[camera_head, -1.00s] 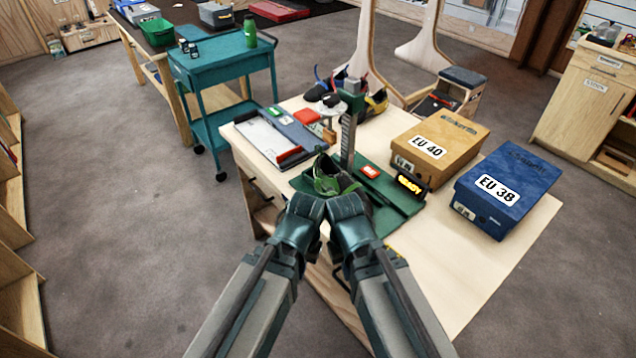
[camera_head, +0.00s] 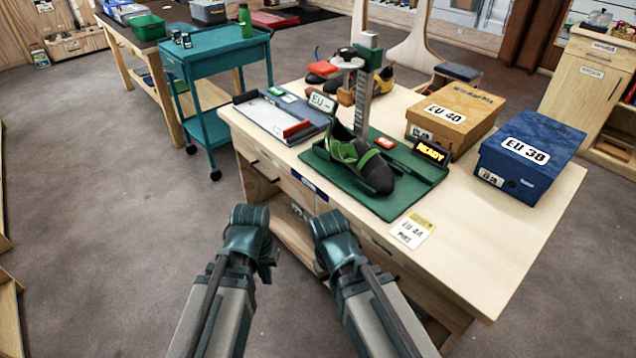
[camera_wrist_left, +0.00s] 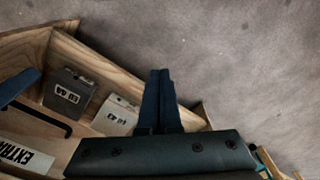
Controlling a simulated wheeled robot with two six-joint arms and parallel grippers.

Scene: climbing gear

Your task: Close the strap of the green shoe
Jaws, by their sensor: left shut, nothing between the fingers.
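The green and black shoe (camera_head: 360,162) stands on a dark green base plate (camera_head: 398,205), its toe toward the lower right. A bright green strap (camera_head: 368,158) crosses its upper; I cannot tell whether it is fastened. My left gripper (camera_head: 267,271) is in front of the table, below its top and well apart from the shoe. In the left wrist view its fingers (camera_wrist_left: 160,92) are together and empty over the floor. My right gripper (camera_head: 319,266) is also in front of the table, nearer its edge, clear of the shoe; its fingers are mostly hidden.
A measuring post (camera_head: 364,95) rises behind the shoe, with a lit READY sign (camera_head: 431,151) to its right. An orange box (camera_head: 455,108) and a blue box (camera_head: 530,160) stand right. A tray (camera_head: 280,118) lies left. The table's front right is mostly bare.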

